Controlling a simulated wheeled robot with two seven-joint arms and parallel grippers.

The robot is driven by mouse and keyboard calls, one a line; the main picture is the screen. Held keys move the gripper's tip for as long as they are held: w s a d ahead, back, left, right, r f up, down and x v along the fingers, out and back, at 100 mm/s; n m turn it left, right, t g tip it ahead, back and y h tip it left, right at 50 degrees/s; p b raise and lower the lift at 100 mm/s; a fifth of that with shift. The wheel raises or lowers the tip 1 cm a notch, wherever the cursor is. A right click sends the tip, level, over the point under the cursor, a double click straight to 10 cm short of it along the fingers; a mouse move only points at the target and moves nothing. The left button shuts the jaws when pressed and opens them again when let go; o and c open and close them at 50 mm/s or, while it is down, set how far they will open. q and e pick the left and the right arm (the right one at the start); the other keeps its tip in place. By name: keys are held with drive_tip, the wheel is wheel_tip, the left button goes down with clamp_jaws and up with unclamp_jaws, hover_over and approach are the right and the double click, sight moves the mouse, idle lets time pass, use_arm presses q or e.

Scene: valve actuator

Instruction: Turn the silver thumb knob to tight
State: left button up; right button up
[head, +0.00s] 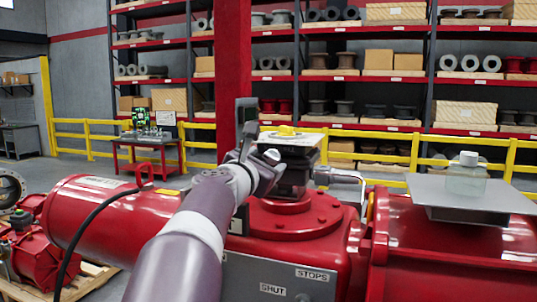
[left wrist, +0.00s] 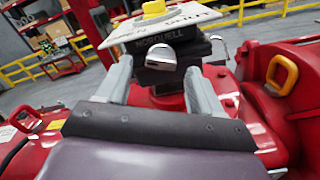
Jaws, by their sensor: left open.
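The silver thumb knob (left wrist: 161,57) is a rounded metal piece on the front of the dark block marked NORSEWELL or similar, under the plate with the yellow indicator (left wrist: 154,8). My left gripper (left wrist: 158,78) is open in the left wrist view, one grey finger on each side of the knob, with gaps showing between. In the head view my left gripper (head: 258,152) is at the dark switch block (head: 293,172) on top of the red actuator (head: 300,218). A small silver end (head: 271,156) shows beside it, probably the knob. My right gripper is not in view.
A silver conduit elbow (head: 342,178) comes off the block's right side. Yellow rails (head: 90,135) and loaded shelves stand behind. A yellow lifting ring (left wrist: 282,74) stands right of the gripper.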

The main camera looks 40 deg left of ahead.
sight(275, 156)
use_arm(q)
drive_tip(key=x, duration=0.2)
drive_tip(key=shift+w, duration=0.5)
drive_tip(key=shift+s, duration=0.25)
drive_tip(key=shift+w, duration=0.15)
drive_tip(key=c, duration=1.1)
drive_tip(key=shift+o, duration=0.2)
